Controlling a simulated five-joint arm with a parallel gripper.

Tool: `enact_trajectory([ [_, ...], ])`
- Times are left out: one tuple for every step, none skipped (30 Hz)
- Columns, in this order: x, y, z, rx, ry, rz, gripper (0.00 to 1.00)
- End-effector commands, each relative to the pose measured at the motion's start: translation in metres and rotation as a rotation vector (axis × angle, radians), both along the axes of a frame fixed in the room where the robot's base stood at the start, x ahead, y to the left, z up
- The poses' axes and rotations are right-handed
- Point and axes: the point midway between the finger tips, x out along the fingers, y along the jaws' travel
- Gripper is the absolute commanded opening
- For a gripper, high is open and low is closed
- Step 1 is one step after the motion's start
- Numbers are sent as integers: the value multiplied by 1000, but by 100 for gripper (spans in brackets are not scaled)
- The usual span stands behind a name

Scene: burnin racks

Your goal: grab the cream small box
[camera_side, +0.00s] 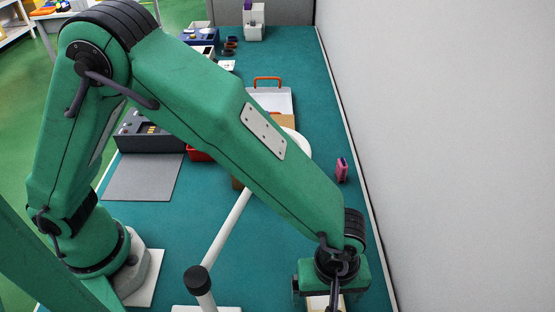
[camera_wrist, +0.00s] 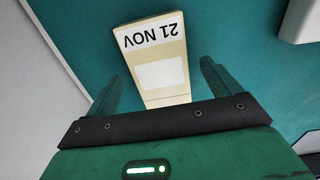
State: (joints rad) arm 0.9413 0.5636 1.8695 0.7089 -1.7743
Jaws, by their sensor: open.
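A cream small box (camera_wrist: 163,75) with a white label panel and "21 NOV" printed upside down on it lies on the teal surface in the wrist view. My gripper (camera_wrist: 159,72) is open, with one green finger to the left of the box and one to the right. Gaps show between the box and both fingers. The near end of the box is hidden behind the gripper's black front edge. In the side view, a bit of cream (camera_side: 318,302) shows under my gripper at the bottom edge; the fingertips are not clear there.
A pale wall (camera_side: 450,130) runs along the table's right side. A pink object (camera_side: 342,170) stands near it. A white tray with an orange handle (camera_side: 267,79), a dark grey unit (camera_side: 150,135) and a grey mat (camera_side: 142,180) lie farther back. A white pole (camera_side: 230,225) stands left of my gripper.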

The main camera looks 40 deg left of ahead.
Motion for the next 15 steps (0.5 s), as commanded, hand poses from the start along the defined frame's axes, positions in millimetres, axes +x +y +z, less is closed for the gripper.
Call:
enact_trajectory([
  [0, 0, -5, 3, 2, 0, 89],
  [0, 0, -6, 1, 1, 0, 89],
  [0, 0, -7, 1, 1, 0, 89],
  [0, 0, -8, 0, 0, 0, 89],
  [0, 0, -8, 0, 0, 0, 89],
  [0, 0, -9, -1, -1, 0, 89],
  [0, 0, -9, -1, -1, 0, 89],
  [0, 0, -9, -1, -1, 0, 89],
  [0, 0, -9, -1, -1, 0, 89],
  [0, 0, -8, -1, -1, 0, 89],
  [0, 0, -8, -1, -1, 0, 89],
  [0, 0, -8, -1, -1, 0, 89],
  [0, 0, -8, -1, -1, 0, 89],
  [0, 0, -8, -1, -1, -1, 89],
  [0, 0, -8, -1, -1, -1, 89],
])
